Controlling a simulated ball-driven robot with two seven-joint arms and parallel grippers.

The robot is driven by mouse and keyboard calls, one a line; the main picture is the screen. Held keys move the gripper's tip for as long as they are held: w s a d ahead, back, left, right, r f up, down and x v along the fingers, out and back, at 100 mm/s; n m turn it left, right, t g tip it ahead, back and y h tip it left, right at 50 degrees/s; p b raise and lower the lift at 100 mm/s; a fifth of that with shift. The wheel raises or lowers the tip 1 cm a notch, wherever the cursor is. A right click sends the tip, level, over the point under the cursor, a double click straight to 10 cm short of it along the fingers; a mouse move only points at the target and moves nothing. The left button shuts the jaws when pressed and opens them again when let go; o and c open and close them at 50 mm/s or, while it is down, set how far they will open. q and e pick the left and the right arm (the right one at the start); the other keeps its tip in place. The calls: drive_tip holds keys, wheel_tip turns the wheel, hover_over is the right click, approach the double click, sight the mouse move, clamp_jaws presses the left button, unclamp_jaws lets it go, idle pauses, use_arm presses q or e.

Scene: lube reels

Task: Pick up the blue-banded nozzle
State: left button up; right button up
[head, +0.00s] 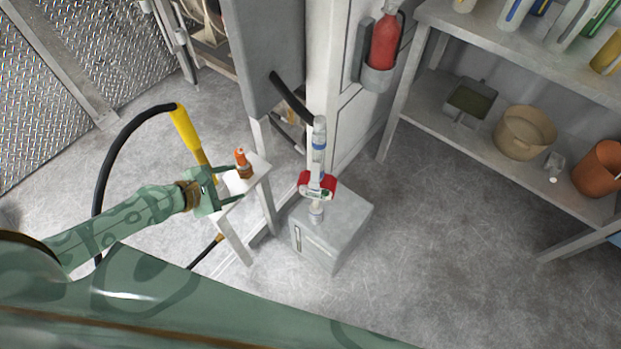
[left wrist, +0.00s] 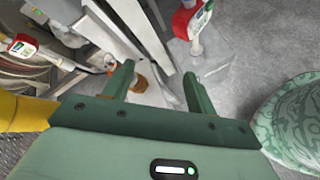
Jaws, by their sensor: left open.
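The blue-banded nozzle (head: 318,158) stands upright on a grey box, with a blue band near its top and a red and white body lower down. A red and white nozzle, which looks like the same one, is at the top of the left wrist view (left wrist: 190,24), partly cut off. My left gripper (head: 232,183) is open and empty, left of the nozzle and apart from it, by a small white stand. Its two green fingers also show spread in the left wrist view (left wrist: 158,72). My right gripper is not in view.
An orange-brown fitting (head: 243,165) sits on the white stand (head: 255,183), close to my left fingers. A yellow-handled black hose (head: 186,128) is beside my left arm. The grey box (head: 338,222) supports the nozzle. Shelves (head: 450,135) are right; floor between is clear.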

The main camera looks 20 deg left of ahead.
use_arm(q)
drive_tip(key=w+d+r+n+h+p, duration=0.1)
drive_tip(key=d+r+n+h, duration=0.15)
drive_tip(key=r, duration=0.45)
drive_tip(key=w+d+r+n+h+p, duration=0.1)
drive_tip(key=d+r+n, duration=0.25)
drive_tip(key=r, duration=0.35)
approach(314, 138)
wheel_tip(314, 138, down, 3)
drive_tip(key=w+d, duration=0.2)
drive_tip(key=w, duration=0.1)
drive_tip(key=shift+m, duration=0.4)
drive_tip(key=x, duration=0.5)
drive_tip(key=shift+d+r, duration=0.25)
drive_tip(key=shift+r, duration=0.1)
drive_tip(key=shift+r+t, duration=0.15)
drive_tip(key=shift+t, duration=0.15)
clamp_jaws()
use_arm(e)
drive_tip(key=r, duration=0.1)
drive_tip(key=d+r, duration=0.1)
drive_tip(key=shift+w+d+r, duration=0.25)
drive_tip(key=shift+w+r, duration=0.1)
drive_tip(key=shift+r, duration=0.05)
